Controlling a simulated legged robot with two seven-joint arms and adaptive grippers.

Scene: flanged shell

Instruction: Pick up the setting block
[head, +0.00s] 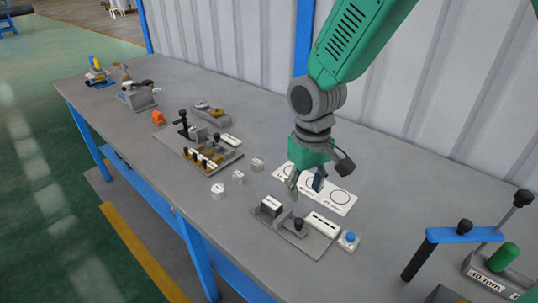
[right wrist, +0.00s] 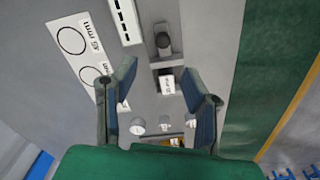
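My right gripper (head: 305,182) is open and empty, pointing down above the table. A dark block with a white labelled top (head: 271,206) sits on a grey fixture plate (head: 312,243), below and left of the fingers; it looks like the setting block, though I cannot read its label. In the right wrist view, the open gripper (right wrist: 160,92) frames this labelled block (right wrist: 167,84) between its fingers, with a gap on both sides. The fingers appear above the block, not touching it. My left gripper is not in view.
A black-knobbed post (head: 299,224) and a white slotted strip (head: 323,224) share the plate; a blue button box (head: 348,240) is beside it. Several small pale pieces (head: 238,177) stand to the left. A white card with circles (head: 330,195) lies behind. A blue-barred tool (head: 464,234) is at right.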

